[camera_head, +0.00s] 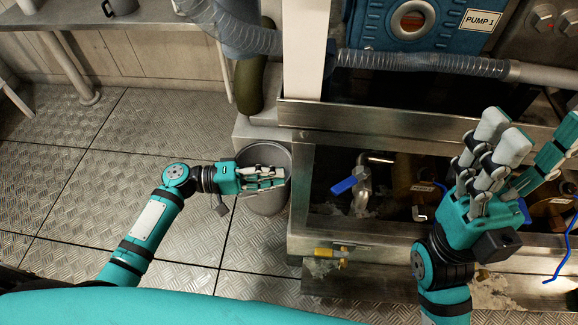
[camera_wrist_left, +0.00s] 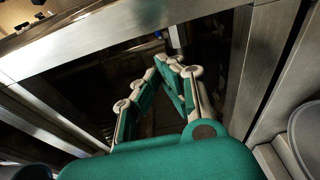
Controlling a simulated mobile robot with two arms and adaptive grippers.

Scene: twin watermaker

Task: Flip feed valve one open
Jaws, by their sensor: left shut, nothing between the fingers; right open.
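A metal valve (camera_head: 362,190) with a blue lever (camera_head: 344,186) stands in the recessed metal bay, the lever pointing left and slightly down. I cannot tell which valve is number one; a small label plate (camera_head: 424,187) sits to its right, its text too small to read surely. My left gripper (camera_head: 272,178) is shut and empty, over the grey bucket, left of the blue lever and apart from it. Its fingers also show in the left wrist view (camera_wrist_left: 176,75), pointing into the dark bay. My right gripper (camera_head: 508,140) is open and empty over the right side of the bay, hiding part of it.
The bucket (camera_head: 268,203) stands on the plated floor against the bay's left wall. A yellow-handled valve (camera_head: 326,252) is low on the bay's front. A metal ledge (camera_head: 400,122) and a clear hose (camera_head: 420,63) run behind, below the blue Pump 1 unit (camera_head: 376,25). Floor on the left is clear.

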